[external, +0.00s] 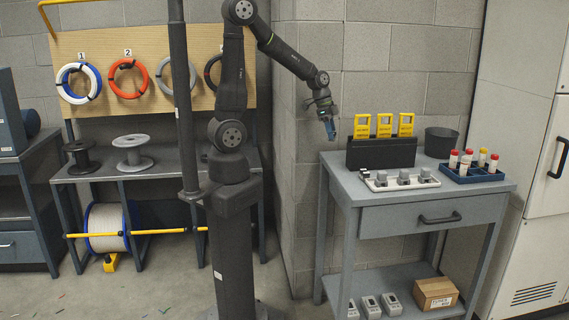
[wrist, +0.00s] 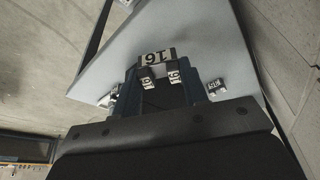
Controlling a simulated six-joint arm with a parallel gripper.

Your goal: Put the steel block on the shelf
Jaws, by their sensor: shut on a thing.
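My gripper (external: 329,128) hangs in the air at the left of the grey table, above its top, pointing down. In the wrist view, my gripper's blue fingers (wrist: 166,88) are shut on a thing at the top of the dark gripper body. A pale plate marked "16" (wrist: 157,55) and small black-and-white labels show at the fingertips. I take the held thing to be the steel block, but its body is mostly hidden and too small to tell in the external view. The grey table's lower shelf (external: 405,281) carries several small grey blocks (external: 371,306) and a cardboard box.
The table top holds a black rack (external: 381,153) with yellow tags (external: 384,125), a pale tray of grey pieces (external: 366,187), a blue tube rack (external: 459,177) and a dark cup (external: 441,142). A cardboard box (external: 436,292) stands on the lower shelf. A wall corner stands behind my gripper.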

